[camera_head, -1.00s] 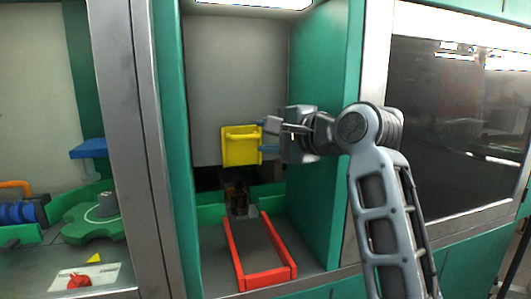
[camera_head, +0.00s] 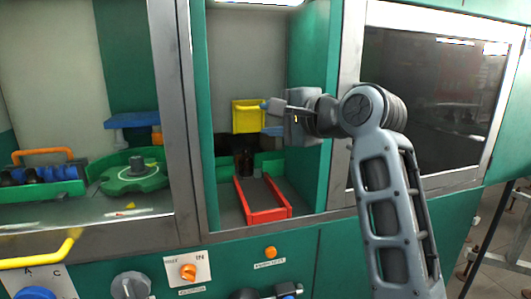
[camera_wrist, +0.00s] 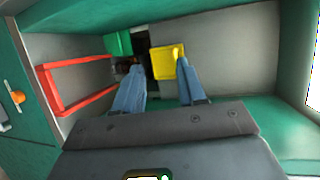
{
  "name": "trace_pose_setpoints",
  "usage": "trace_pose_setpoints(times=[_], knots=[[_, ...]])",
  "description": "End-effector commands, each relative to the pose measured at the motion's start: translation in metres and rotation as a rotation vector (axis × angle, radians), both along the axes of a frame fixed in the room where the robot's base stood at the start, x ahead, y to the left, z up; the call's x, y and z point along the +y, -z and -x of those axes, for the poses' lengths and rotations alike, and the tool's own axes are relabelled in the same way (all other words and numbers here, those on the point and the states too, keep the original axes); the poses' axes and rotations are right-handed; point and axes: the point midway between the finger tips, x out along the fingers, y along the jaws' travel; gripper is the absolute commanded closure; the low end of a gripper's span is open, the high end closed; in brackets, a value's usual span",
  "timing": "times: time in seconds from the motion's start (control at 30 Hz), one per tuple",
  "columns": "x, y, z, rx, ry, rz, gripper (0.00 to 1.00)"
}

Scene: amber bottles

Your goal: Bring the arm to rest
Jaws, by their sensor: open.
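My arm reaches up from the lower right in the head view. My gripper (camera_head: 268,117) is open and empty, pointing left in the opening of the tall bay. A yellow bin (camera_head: 248,116) hangs behind the fingers. In the wrist view my gripper (camera_wrist: 159,66) shows two blue-grey fingers apart, the right one overlapping the yellow bin (camera_wrist: 167,62) in the picture. A dark brown bottle-like thing (camera_head: 244,163) stands at the back of the bay, below the fingers; its details are too small to tell.
A red-railed tray (camera_head: 264,215) lies on the bay floor. The bay's green right wall (camera_head: 314,160) stands close by my wrist. A green turntable (camera_head: 130,178) sits in the left bay. A yellow handle (camera_head: 45,255), knobs and a panel are at the lower front.

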Motion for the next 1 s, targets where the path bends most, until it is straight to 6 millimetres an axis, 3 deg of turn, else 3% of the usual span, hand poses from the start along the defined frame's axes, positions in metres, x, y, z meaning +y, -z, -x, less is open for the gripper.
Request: trace_pose_setpoints(times=[0.37, 0.57, 0.77, 1.0], knots=[[-0.014, 0.051, 0.009, -0.025, 0.039, 0.041, 0.60], [-0.027, 0.093, 0.021, -0.050, 0.074, 0.085, 0.60], [-0.049, 0.157, 0.048, -0.086, 0.127, 0.166, 0.60], [-0.087, 0.246, 0.113, -0.151, 0.207, 0.332, 0.60]])
